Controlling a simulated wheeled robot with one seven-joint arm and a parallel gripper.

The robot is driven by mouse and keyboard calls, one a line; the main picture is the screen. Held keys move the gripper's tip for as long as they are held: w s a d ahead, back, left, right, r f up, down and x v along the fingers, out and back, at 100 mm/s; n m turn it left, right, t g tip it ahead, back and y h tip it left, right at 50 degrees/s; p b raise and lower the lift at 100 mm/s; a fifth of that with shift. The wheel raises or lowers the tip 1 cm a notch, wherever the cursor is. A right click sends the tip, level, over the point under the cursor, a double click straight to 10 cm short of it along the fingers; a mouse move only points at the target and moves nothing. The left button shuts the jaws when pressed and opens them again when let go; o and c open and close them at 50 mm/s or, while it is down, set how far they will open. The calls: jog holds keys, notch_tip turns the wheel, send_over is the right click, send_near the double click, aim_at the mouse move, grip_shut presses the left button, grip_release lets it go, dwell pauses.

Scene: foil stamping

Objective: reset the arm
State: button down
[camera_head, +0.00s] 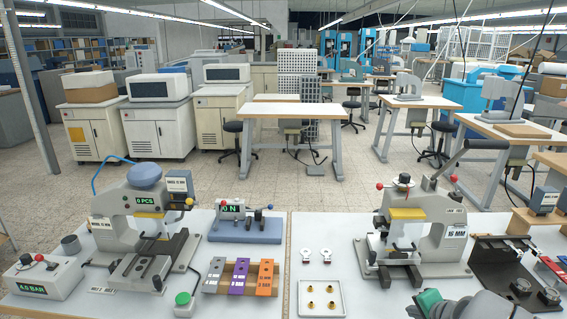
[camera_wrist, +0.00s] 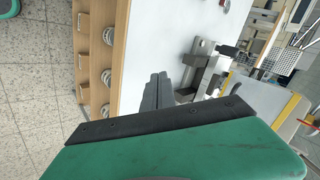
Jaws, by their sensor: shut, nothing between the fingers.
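My gripper (camera_head: 429,299), with green and grey parts, is low at the bottom right of the head view, in front of the grey 16 MM press (camera_head: 425,222). It is shut and empty. In the wrist view a large green gripper part with a dark edge strip (camera_wrist: 160,122) fills the lower foreground. Beyond it are the white bench top (camera_wrist: 150,45) and grey metal press parts (camera_wrist: 205,65). Part of my arm is cut off by the bottom edge of the head view.
A white tray (camera_head: 301,311) with brass pieces lies left of my gripper. A black fixture (camera_head: 487,271) stands to the right. On the left bench are another press (camera_head: 125,240), a pressure box (camera_head: 42,281) and coloured blocks (camera_head: 237,281). The bench's middle back is fairly clear.

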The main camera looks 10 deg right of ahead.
jog(key=s+a+f+n+g+y, duration=0.1)
jog(key=s+a+f+n+g, duration=0.2)
jog(key=s, duration=0.4)
jog(key=s+a+f+n+g+y, duration=0.1)
jog(key=s+a+f+n+g, duration=0.1)
jog(key=s+a+g, duration=0.45)
jog(key=w+a+r+n+t, duration=0.1)
jog(key=w+a+r+n, duration=0.1)
jog(key=a, duration=0.5)
jog(key=w+a+r+n+t, duration=0.2)
jog(key=w+a+r+n, duration=0.1)
jog(key=a+r+n, duration=0.2)
jog(key=w+a+r+n+t, duration=0.1)
jog(key=w+a+r+n, duration=0.1)
jog(key=a+r, duration=0.3)
jog(key=a+n, duration=0.1)
jog(key=a, duration=0.3)
jog(key=shift+w+a+n+h, duration=0.3)
jog(key=shift+w+n, duration=0.1)
